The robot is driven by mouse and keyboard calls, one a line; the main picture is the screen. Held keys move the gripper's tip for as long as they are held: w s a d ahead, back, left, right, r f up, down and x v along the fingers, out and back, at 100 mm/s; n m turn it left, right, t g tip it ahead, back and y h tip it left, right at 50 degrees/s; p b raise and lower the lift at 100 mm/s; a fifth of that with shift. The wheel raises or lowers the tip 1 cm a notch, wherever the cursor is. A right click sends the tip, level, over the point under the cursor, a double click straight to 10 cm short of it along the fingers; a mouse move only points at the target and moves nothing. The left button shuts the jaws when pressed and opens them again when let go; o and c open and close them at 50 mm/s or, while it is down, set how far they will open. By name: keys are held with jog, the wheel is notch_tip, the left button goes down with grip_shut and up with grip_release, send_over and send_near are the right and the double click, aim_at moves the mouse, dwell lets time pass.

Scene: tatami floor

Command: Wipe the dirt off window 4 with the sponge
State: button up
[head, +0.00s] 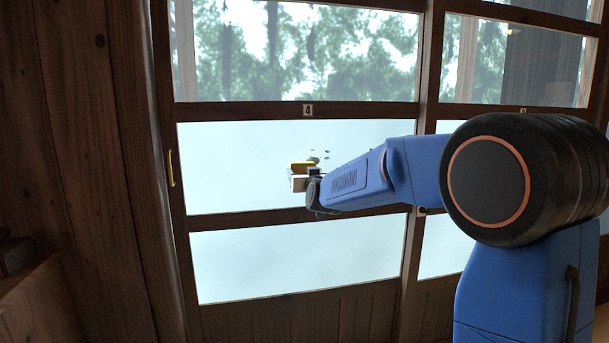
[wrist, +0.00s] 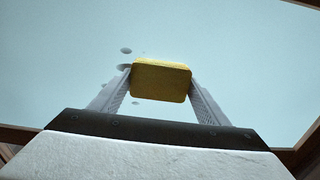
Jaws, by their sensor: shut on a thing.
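Window 4 (head: 240,144) is a pale frosted pane under the number plate 4 (head: 308,110). Several small grey dirt spots (head: 326,152) show on it, just above and right of the sponge. In the wrist view, dirt spots (wrist: 126,50) lie at the left of the sponge, some partly behind a finger. The yellow sponge (wrist: 161,80) is between the fingertips of my gripper (wrist: 160,82), which is shut on it. In the head view the sponge (head: 300,165) is in front of the pane. I cannot tell whether it touches the glass.
Dark wooden bars frame the pane, with a thick post (head: 418,110) at its right. A yellow handle (head: 171,168) is on the left door edge. A clear pane (head: 300,50) above shows trees. The pane's left part is clear.

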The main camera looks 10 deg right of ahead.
jog(key=shift+w, duration=0.35)
jog(key=shift+d, duration=0.15)
jog(key=shift+d, duration=5.35)
jog(key=shift+r, duration=0.15)
jog(key=shift+s+a+r, duration=0.1)
jog(key=shift+a+r, duration=0.05)
jog(key=shift+r, duration=0.5)
jog(key=shift+w+a, duration=0.2)
jog(key=shift+a, duration=5.15)
jog(key=shift+r, duration=0.15)
